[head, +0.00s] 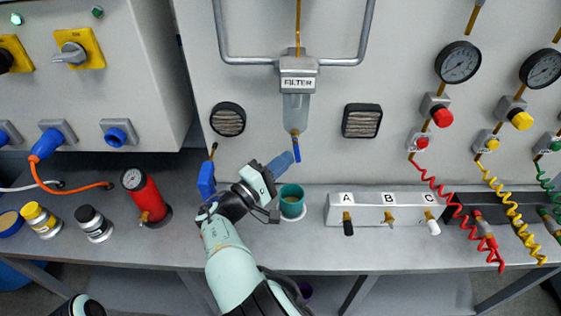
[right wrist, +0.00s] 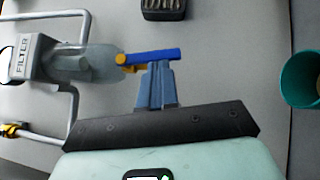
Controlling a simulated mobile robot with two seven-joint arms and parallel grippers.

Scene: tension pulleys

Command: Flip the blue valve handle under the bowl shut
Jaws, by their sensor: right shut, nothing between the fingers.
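The filter's clear bowl (head: 295,112) hangs on the wall panel, and it also shows in the right wrist view (right wrist: 92,63). Under it is a small brass valve (right wrist: 127,61) with a blue handle (head: 297,150). The handle points straight down, in line with the bowl; in the right wrist view the handle (right wrist: 155,56) runs away from the bowl. My right gripper (head: 287,157) is shut and empty, its fingertips (right wrist: 158,66) right beside the handle's middle. Whether they touch it I cannot tell. My left gripper is out of view.
A teal cup (head: 292,205) stands on the bench below the valve, close to my right gripper. A block marked A, B, C (head: 367,212) is to the right. A red cylinder (head: 143,192) stands left.

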